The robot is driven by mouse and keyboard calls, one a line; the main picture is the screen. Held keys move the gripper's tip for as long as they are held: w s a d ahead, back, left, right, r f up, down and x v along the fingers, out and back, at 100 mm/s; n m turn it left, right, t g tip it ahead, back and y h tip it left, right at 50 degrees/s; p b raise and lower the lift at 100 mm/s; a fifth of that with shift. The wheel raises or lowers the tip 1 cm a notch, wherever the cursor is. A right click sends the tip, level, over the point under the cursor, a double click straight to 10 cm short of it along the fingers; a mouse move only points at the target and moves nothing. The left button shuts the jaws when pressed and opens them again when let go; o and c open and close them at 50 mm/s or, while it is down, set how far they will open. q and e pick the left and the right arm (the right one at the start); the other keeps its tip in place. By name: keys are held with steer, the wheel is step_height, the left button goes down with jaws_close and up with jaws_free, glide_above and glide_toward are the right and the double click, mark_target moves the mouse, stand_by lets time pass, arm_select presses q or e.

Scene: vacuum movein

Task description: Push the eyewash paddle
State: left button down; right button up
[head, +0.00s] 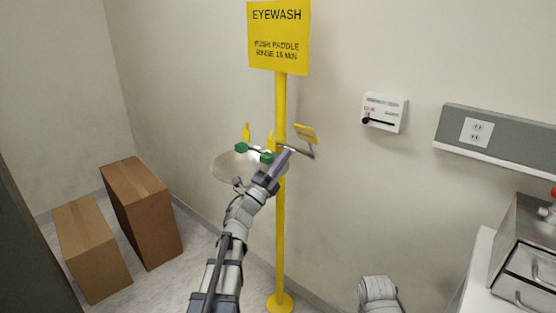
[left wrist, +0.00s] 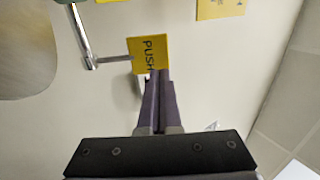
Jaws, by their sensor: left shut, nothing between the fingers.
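The yellow eyewash paddle (head: 306,133) sits on a bent grey lever to the right of the yellow post. In the left wrist view the paddle (left wrist: 149,50) reads PUSH and shows just beyond my fingertips. My left gripper (head: 287,154) is shut and empty, in front of the post and a little below and left of the paddle. It also shows in the left wrist view (left wrist: 160,76), its tips overlapping the paddle's lower right edge. I cannot tell whether they touch. My right gripper is out of view.
The eyewash bowl (head: 226,168) with green nozzles is left of the post (head: 281,220), partly behind my left arm. A yellow sign (head: 278,32) tops the post. Two cardboard boxes (head: 140,212) stand left. A wall switch box (head: 385,112) and metal appliance (head: 522,245) are right.

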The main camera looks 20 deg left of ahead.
mark_target(304, 127)
arm_select(q)
steer(key=p+x, duration=0.3)
steer(key=x, duration=0.4)
steer(key=shift+w+d+r, duration=0.1)
steer(key=shift+w+r, duration=0.1)
steer(key=shift+w, duration=0.1)
steer(key=w+r+g+p, duration=0.1)
steer(key=p, duration=0.3)
steer(key=w+d+r+g+y+p, duration=0.1)
steer(key=r+p, duration=0.1)
steer(key=p, duration=0.2)
steer(key=shift+w+r+g, duration=0.2)
steer(key=shift+w+g, duration=0.1)
steer(key=shift+w, duration=0.05)
steer(key=w+d+p, duration=0.1)
steer(key=w+d, duration=0.2)
steer(key=w, duration=0.7)
steer(key=shift+w+d, duration=0.35)
steer(key=shift+d, duration=0.05)
steer(key=shift+w, duration=0.1)
steer(key=shift+d+r, duration=0.1)
steer(key=shift+r, duration=0.05)
